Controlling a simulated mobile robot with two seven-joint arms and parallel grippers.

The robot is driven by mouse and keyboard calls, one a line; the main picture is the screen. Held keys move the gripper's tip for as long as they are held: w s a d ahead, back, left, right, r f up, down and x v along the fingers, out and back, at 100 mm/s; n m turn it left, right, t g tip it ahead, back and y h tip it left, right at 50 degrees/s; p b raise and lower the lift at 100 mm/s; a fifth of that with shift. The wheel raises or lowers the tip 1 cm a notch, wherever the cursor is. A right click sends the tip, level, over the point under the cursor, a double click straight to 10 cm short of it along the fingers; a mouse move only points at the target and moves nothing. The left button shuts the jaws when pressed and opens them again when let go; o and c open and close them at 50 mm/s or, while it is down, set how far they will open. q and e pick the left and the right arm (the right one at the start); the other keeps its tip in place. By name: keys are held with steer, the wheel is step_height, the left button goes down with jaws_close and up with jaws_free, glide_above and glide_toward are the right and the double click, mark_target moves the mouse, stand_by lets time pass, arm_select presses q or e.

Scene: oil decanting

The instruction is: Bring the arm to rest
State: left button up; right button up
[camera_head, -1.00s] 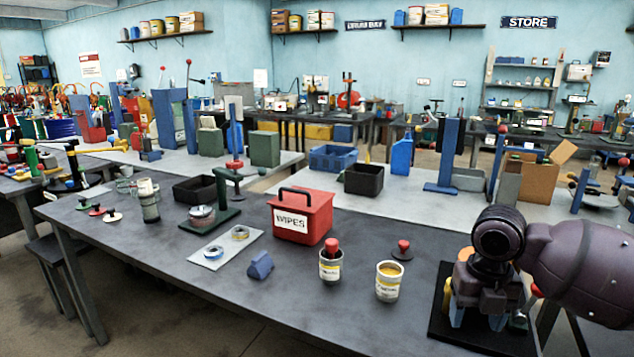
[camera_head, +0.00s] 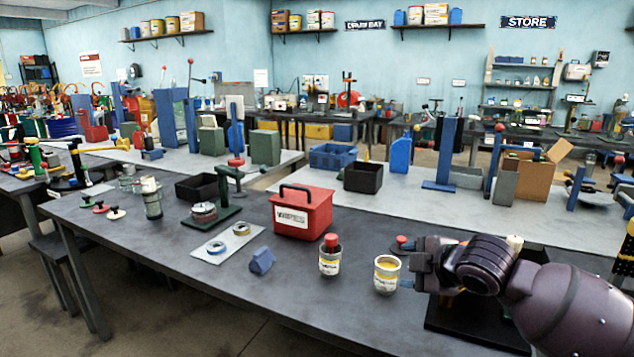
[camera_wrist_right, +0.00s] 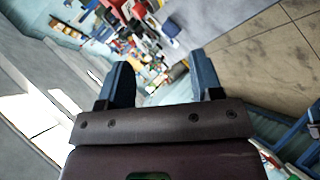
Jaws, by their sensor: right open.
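My right gripper (camera_head: 408,266) reaches in from the right over the dark workbench (camera_head: 200,285), its blue fingers pointing left. It is open, with nothing visible between the fingers. It is close to an open can with yellow contents (camera_head: 387,276); whether they touch I cannot tell. In the right wrist view the two blue fingers (camera_wrist_right: 164,80) stand well apart, with the room and floor beyond them. My left gripper is in neither view.
A can with a red top (camera_head: 330,262) stands left of the yellow one. Behind are a red wipes box (camera_head: 301,216) and a red knob (camera_head: 402,242).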

steer(key=s+d+f+m+h, duration=0.2)
steer(key=s+d+f+m, duration=0.2)
steer(key=s+f+m, duration=0.5)
steer(key=s+d+f+m+t+h, duration=0.1)
steer(key=s+d+f+m+h, duration=0.2)
steer(key=s+f, duration=2)
steer(key=s+d+m, duration=0.1)
steer(key=d+m, duration=0.1)
steer(key=m, duration=0.3)
steer(key=shift+s+f+m+h, duration=0.15)
steer(key=shift+s+m+h, duration=0.15)
steer(key=shift+s+m, duration=0.1)
